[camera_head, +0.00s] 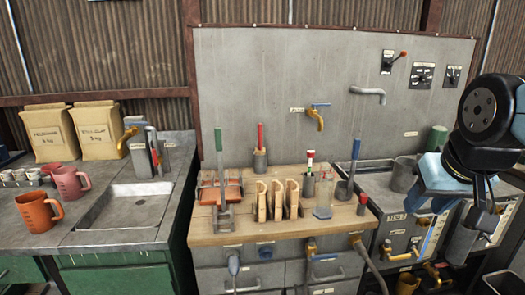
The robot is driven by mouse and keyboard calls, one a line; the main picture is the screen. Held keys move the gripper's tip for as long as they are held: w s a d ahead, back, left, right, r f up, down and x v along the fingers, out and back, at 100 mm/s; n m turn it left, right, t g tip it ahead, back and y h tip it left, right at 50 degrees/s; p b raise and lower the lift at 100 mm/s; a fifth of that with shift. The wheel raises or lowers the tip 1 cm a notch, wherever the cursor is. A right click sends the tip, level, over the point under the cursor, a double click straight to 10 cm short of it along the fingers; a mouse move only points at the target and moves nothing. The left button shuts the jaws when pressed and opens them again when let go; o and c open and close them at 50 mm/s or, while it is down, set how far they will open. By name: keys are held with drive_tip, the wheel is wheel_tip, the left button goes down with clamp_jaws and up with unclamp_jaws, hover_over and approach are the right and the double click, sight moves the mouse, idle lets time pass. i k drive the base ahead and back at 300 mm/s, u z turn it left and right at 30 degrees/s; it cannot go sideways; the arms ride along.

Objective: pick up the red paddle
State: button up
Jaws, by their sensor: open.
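A tool with a red upright handle (260,137), which looks like the red paddle, stands in a grey holder (260,161) at the back of the wooden-topped bench. Its lower end is hidden in the holder. My gripper (485,213) is at the right side of the view, in front of the grey machine there. It is open and far to the right of the red handle. I see nothing held in it.
A green-handled tool (219,150) and a blue-handled tool (353,160) stand left and right of the red one. A tap (317,118) sticks out from the wall panel (240,75).

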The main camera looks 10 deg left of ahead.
sight(259, 151)
drive_tip(key=u, duration=0.05)
drive_tip(key=i, duration=1)
drive_tip(key=z, duration=0.05)
